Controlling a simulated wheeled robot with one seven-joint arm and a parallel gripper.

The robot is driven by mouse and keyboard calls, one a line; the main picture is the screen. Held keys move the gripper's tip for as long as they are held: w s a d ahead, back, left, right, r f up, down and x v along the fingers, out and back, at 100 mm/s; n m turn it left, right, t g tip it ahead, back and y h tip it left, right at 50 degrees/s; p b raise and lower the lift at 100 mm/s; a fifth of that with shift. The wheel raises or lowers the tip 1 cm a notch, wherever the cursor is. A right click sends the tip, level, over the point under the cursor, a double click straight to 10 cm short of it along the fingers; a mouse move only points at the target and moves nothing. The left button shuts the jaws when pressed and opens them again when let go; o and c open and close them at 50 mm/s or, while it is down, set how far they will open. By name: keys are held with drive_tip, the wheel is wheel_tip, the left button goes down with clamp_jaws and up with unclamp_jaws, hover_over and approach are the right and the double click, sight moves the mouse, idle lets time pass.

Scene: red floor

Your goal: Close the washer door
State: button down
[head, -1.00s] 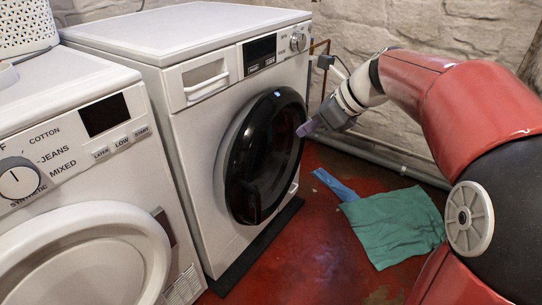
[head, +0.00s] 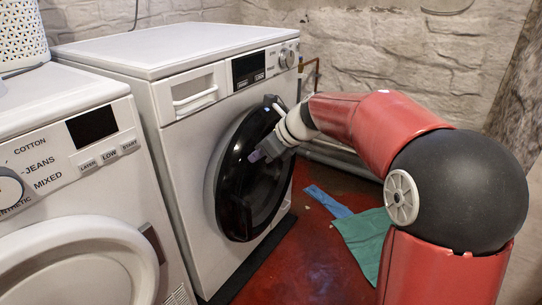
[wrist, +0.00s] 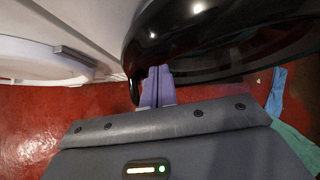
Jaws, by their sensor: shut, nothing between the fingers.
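The washer (head: 187,150) is white and stands at the centre in the head view. Its round door (head: 232,190) has a glossy black rim and dark glass. The door looks close to the washer's front; I cannot tell whether it is fully shut. My gripper (head: 257,156) is in front of the door, over its glass in the head view. In the wrist view my gripper's purple fingers (wrist: 158,82) are together and empty. They point at the lower part of the black door (wrist: 215,40); I cannot tell whether they touch it.
A second white machine (head: 70,215) with a white round door stands at the left. A teal cloth (head: 362,238) and a blue cloth (head: 328,202) lie on the red floor (head: 300,255). A pipe and stone wall (head: 380,50) are behind.

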drive_tip(key=shift+w+a, duration=0.15)
drive_tip(key=shift+a, duration=0.05)
